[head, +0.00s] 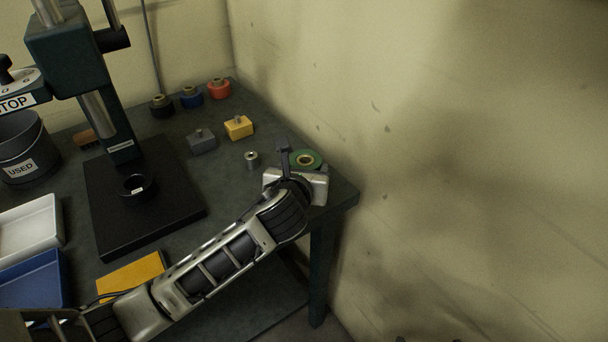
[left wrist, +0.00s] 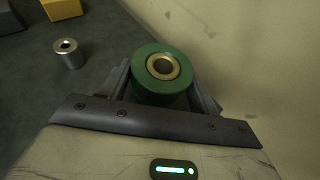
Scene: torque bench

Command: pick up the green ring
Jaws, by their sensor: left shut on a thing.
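The green ring (head: 309,157), with a brass-coloured centre, is at the right end of the dark bench, near the corner by the wall. In the left wrist view the green ring (left wrist: 160,80) sits between the two fingers of my left gripper (left wrist: 162,88). My left gripper (head: 303,162) is shut on it. The gripper's body hides the lower part of the ring, so I cannot tell whether it touches the bench top. My right gripper is not in view.
A small steel cylinder (head: 251,158) stands left of the gripper. A yellow block (head: 238,127) and a grey block (head: 202,141) are farther back. A press on a black base (head: 110,225) stands at left. The wall (head: 420,150) is close on the right.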

